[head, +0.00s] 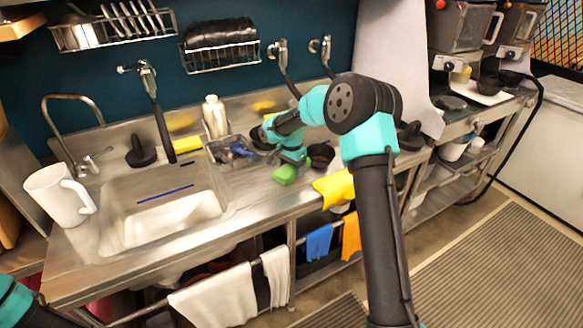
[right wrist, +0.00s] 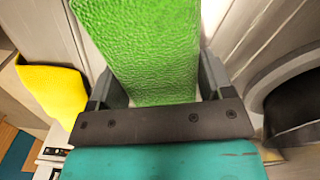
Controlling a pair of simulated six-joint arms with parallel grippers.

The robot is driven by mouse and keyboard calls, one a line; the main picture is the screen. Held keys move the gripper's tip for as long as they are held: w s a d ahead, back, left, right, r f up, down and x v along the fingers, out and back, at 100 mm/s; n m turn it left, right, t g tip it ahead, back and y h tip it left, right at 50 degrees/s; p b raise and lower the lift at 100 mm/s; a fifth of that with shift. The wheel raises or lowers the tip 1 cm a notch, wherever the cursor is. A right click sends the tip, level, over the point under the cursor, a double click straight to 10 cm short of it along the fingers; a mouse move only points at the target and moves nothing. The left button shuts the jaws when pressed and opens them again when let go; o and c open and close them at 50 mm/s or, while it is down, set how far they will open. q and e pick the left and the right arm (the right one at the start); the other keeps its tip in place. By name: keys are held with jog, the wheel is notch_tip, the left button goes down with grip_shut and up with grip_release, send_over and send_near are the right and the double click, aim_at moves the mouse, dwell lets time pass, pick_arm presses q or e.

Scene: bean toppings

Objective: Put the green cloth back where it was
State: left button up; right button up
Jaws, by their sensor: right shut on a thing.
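The green cloth (head: 284,175) is a small bright green piece at the front part of the steel counter, right of the sink. In the right wrist view the green cloth (right wrist: 143,45) fills the space between the fingers as a textured green slab. My right gripper (head: 291,158) points down over the counter and is shut on the green cloth (right wrist: 158,75). I cannot tell whether the cloth touches the counter. My left gripper is out of view; only a teal piece of my left arm shows at the lower left.
A yellow cloth (head: 335,187) drapes over the counter's front edge, right of the gripper. Blue (head: 319,242) and orange (head: 351,236) cloths hang below. A wire basket (head: 232,153) and dark bowl (head: 321,155) stand close by. The sink (head: 160,207) and white jug (head: 58,194) are left.

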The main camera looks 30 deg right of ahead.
aim_at(292, 166)
jog(key=o, duration=1)
jog(key=shift+f, duration=0.1)
jog(key=shift+c, duration=0.2)
notch_tip(292, 166, up, 12)
jog(key=shift+r, duration=0.2)
